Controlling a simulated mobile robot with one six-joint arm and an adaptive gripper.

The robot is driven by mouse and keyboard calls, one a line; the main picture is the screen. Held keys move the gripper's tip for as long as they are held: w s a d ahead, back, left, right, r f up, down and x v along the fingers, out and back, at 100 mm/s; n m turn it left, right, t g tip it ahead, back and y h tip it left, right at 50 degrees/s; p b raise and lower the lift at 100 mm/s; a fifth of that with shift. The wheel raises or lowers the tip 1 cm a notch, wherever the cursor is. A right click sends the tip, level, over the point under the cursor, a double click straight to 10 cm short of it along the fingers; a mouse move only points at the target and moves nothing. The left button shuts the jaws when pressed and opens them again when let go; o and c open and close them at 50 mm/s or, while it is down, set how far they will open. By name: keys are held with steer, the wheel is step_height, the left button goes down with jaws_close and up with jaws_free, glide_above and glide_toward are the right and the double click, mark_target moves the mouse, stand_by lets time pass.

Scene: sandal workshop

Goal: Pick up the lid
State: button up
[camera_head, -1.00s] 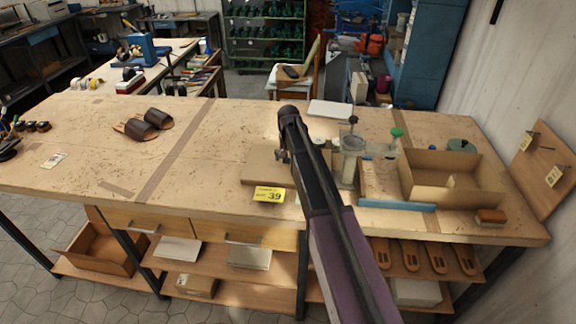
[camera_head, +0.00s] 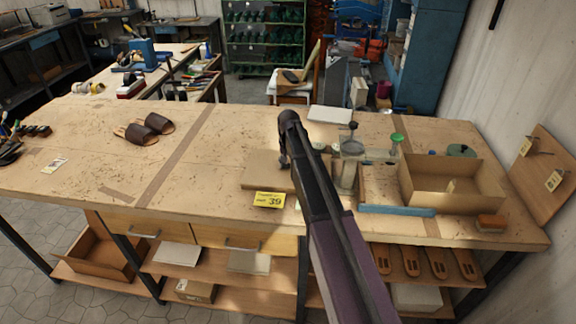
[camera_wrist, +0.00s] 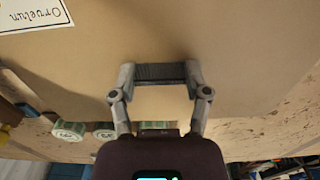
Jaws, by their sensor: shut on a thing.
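The lid looks like a flat tan cardboard panel (camera_head: 262,166) on the workbench, partly hidden behind my arm. In the wrist view the lid (camera_wrist: 235,45) fills most of the picture, with a white label printed "Orvelun" at its upper left corner. The exact contact is hard to see. In the head view my arm hides the fingers.
An open cardboard box (camera_head: 450,203) stands to the right on the bench (camera_head: 90,180). A clamp-like device (camera_head: 350,165) stands between it and my arm. A yellow "39" card (camera_head: 269,200) is at the lid's front edge. Brown sandals (camera_head: 145,128) lie left, with free bench between.

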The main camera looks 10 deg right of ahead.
steer(key=shift+r+p, duration=4.75)
steer(key=shift+r, duration=0.15)
steer(key=shift+f, duration=0.15)
step_height(320, 180, down, 6)
steer(key=b, duration=0.6)
steer(key=shift+f+b, duration=0.15)
steer(key=shift+b, duration=0.15)
